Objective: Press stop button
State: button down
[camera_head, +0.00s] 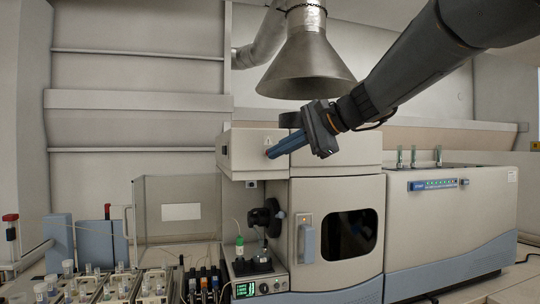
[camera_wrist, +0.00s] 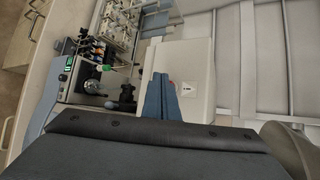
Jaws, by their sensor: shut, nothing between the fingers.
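My gripper (camera_head: 270,153) has its blue fingers together and empty, in front of the upper left housing of the spectrometer (camera_head: 236,158). In the wrist view the closed fingers (camera_wrist: 160,78) lie beside a small white label (camera_wrist: 188,89) on that housing. I cannot tell whether the fingertips touch it. No control is legibly marked stop. A small unit with a green display (camera_head: 244,290) and knobs stands below and left of the gripper. A blue panel with several lights (camera_head: 435,184) is on the right-hand cabinet, with a small control (camera_head: 464,182) beside it.
A metal exhaust hood (camera_head: 305,68) hangs above, behind my gripper. The spectrometer door has a dark window (camera_head: 350,236) and a handle (camera_head: 307,244). A clear box (camera_head: 165,215) and racks of vials (camera_head: 95,286) stand at the left. Open air lies in front of the cabinets.

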jog(key=shift+s, duration=0.25)
jog(key=shift+s+d+b, duration=0.2)
jog(key=shift+s+d, duration=0.05)
jog(key=shift+s, duration=0.5)
jog(key=shift+s+d+b, duration=0.2)
jog(key=shift+s, duration=0.6)
jog(key=shift+s+d+b, duration=0.2)
jog(key=shift+s+d, duration=0.05)
jog(key=shift+s, duration=0.5)
